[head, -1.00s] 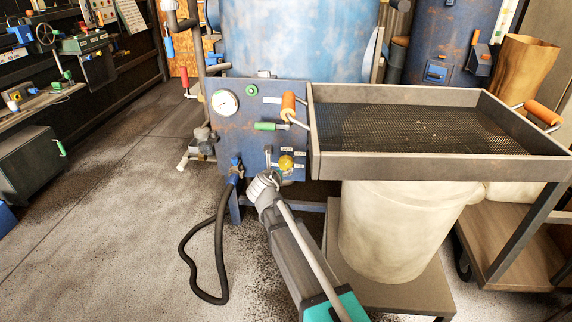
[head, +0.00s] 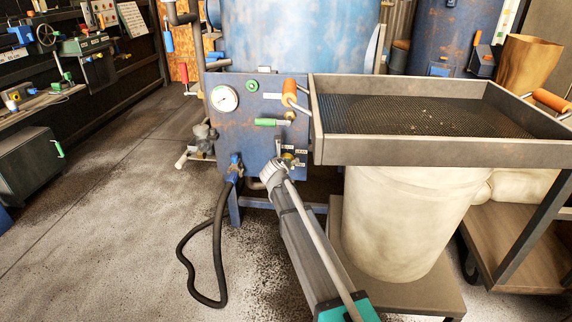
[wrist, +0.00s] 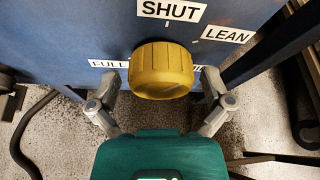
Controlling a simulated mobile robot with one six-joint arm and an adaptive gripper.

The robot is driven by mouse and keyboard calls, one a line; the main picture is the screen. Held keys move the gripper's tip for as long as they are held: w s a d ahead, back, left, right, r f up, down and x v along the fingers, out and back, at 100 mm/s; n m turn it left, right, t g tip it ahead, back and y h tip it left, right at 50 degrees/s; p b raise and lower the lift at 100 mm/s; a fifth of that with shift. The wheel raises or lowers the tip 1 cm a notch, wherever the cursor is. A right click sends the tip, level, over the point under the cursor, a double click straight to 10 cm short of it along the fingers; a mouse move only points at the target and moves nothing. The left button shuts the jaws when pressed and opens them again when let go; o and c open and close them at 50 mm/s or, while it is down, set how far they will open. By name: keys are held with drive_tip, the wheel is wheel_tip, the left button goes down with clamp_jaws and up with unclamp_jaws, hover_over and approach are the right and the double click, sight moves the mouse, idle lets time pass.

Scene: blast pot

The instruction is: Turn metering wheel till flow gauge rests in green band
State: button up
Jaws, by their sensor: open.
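The yellow metering wheel (wrist: 161,68) stands out from the blue panel (wrist: 70,35) in the wrist view, with plates SHUT, LEAN, FULL and one mostly hidden around it. In the head view the wheel (head: 289,160) shows only partly behind my arm. My gripper (wrist: 161,76) is open, with one finger to the left and one to the right of the wheel; gaps show on both sides. The flow gauge is likely the round white dial (head: 224,98) at the panel's upper left; its needle and bands are too small to read.
An orange handle (head: 290,92) and a green handle (head: 266,122) sit above the wheel. A black hose (head: 219,240) loops at the left.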

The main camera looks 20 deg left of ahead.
drive_tip(key=shift+w, duration=0.15)
drive_tip(key=c, duration=1)
drive_tip(key=shift+a, duration=0.25)
drive_tip(key=shift+d, duration=0.15)
